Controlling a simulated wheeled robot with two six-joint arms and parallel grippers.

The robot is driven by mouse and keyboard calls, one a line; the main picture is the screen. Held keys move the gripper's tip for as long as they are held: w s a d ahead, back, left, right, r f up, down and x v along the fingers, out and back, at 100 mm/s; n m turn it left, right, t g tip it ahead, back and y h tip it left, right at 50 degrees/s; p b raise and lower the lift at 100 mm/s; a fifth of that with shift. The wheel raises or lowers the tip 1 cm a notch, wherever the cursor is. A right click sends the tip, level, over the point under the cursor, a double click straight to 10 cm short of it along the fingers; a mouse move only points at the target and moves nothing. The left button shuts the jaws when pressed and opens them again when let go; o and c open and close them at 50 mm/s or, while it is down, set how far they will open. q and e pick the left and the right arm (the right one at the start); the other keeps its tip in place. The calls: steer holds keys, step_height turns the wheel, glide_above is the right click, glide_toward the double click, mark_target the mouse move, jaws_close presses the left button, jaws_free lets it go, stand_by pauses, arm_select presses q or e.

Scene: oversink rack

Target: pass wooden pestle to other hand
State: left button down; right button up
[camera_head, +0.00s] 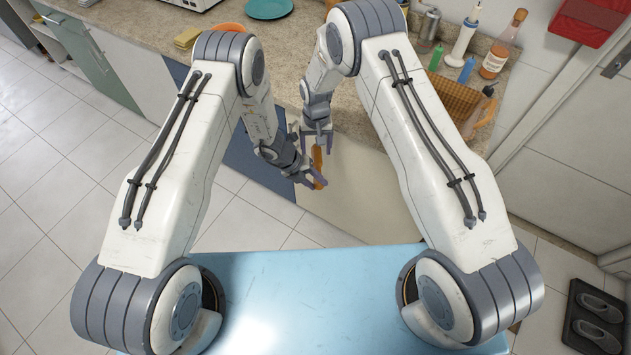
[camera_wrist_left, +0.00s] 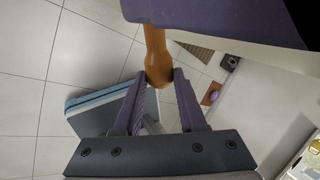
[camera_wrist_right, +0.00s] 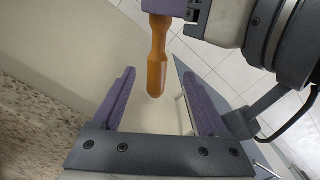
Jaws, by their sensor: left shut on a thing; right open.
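The wooden pestle (camera_head: 317,157) is orange-brown and stands roughly upright in front of the counter in the head view. My left gripper (camera_head: 316,181) is shut on its lower part; the left wrist view shows the pestle (camera_wrist_left: 155,50) between the purple fingers. My right gripper (camera_head: 317,143) is just above, around or beside the pestle's upper end. The grasped part is hidden there by the left finger.
The granite counter (camera_head: 150,22) runs behind both grippers, with its edge close to my right gripper. A teal plate (camera_head: 268,8), an amber bottle (camera_head: 502,47) and a woven basket (camera_head: 455,98) stand on it. Open floor (camera_head: 60,180) lies at left.

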step_height(320, 180, up, 5)
step_height(320, 180, up, 10)
steer(key=f+n, duration=0.1)
steer(key=n, duration=0.1)
glide_above(316, 162)
steer(key=s+a, duration=0.2)
steer(key=s, duration=0.2)
steer(key=s+a+r+n, duration=0.1)
steer(key=s+r+n, duration=0.1)
steer(key=s+r, duration=0.8)
steer(key=s+d+r+n, duration=0.1)
steer(key=s+d+r, duration=0.1)
steer(key=s, duration=0.7)
steer(key=s+d+r+n+y, duration=0.1)
steer(key=s+r, duration=0.3)
steer(key=s, duration=0.5)
steer(key=shift+s+d+n, duration=0.15)
steer(key=shift+d+n, duration=0.55)
steer(key=shift+d, duration=0.2)
